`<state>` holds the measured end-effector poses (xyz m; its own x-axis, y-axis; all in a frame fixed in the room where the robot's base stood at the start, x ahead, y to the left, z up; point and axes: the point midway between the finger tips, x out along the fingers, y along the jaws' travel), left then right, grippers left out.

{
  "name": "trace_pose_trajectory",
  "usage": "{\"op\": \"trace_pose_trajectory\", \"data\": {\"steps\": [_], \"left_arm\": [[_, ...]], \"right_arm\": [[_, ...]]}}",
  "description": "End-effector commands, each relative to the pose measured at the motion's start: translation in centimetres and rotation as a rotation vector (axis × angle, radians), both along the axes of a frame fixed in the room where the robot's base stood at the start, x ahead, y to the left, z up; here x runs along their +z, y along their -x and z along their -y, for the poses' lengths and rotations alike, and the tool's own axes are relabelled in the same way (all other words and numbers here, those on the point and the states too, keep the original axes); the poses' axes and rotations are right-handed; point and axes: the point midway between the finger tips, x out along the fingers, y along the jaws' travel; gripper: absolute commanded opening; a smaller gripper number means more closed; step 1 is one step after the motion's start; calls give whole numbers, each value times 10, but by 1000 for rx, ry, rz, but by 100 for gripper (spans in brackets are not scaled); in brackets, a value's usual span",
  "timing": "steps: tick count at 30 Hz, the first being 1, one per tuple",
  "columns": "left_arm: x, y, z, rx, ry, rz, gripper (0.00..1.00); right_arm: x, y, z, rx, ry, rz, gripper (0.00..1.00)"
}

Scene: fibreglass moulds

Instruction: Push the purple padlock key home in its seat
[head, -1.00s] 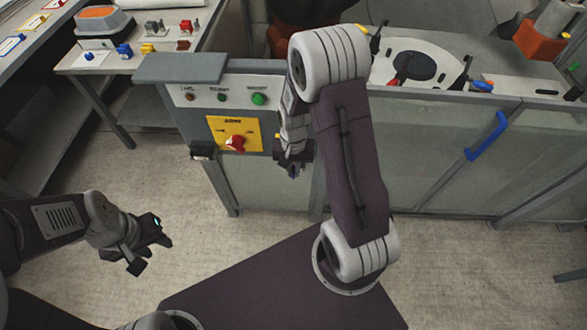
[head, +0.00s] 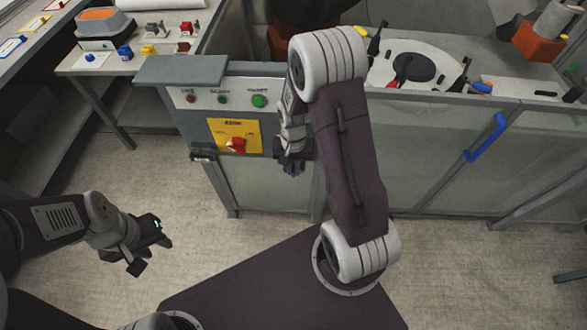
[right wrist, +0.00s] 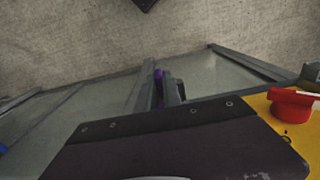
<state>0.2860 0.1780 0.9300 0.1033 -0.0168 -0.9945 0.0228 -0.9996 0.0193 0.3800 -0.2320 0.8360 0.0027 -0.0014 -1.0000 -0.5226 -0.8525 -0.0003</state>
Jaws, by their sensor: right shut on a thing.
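My right gripper (head: 294,163) hangs in front of the cabinet, to the right of the yellow panel, and is shut on the purple padlock key. Only a small bit of the purple padlock key (head: 294,170) shows below the jaws. In the right wrist view a purple sliver of the key (right wrist: 159,76) shows between the two grey fingers (right wrist: 168,88); the rest is hidden. I cannot make out the key's seat in either view. My left gripper (head: 152,252) is open and empty over the floor at the left.
The yellow panel (head: 222,132) with its red rotary knob (head: 237,145) is on the cabinet front, left of my right gripper. A blue handle (head: 487,138) juts from the cabinet at the right. The floor in front is clear.

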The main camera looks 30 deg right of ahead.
Motion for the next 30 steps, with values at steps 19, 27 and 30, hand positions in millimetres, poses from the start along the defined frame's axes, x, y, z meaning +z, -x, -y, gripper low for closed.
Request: {"op": "trace_pose_trajectory", "data": {"steps": [19,27,30], "left_arm": [[1,0,0,0,0,0,36],[6,0,0,0,0,0,36],[9,0,0,0,0,0,36]], "right_arm": [[0,-4,3,0,-1,-1,35],[35,-6,3,0,1,5,35],[55,-6,3,0,1,5,35]]}}
